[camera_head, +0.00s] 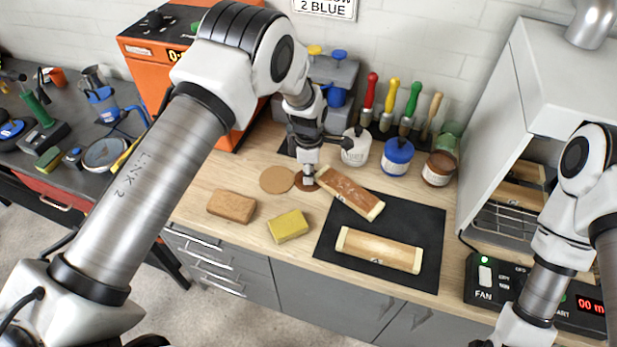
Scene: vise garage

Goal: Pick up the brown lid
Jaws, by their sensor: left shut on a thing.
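The brown lid (305,186) is a small dark brown disc low over the wooden worktop, partly hidden by my left gripper. My left gripper (309,179) points down from above and is shut on the brown lid. I cannot tell whether the lid still touches the worktop. A brown jar (437,169) stands to the right, at the back of the worktop. My right arm shows at the right edge, and its gripper is out of the picture.
A tan disc (277,180) lies just left of the lid. A wooden piece (350,192) lies close on the right, another (379,250) on the black mat (424,215). A white jar (355,147) and blue jar (397,157) stand behind. A brown block (231,207) and yellow sponge (288,226) lie in front.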

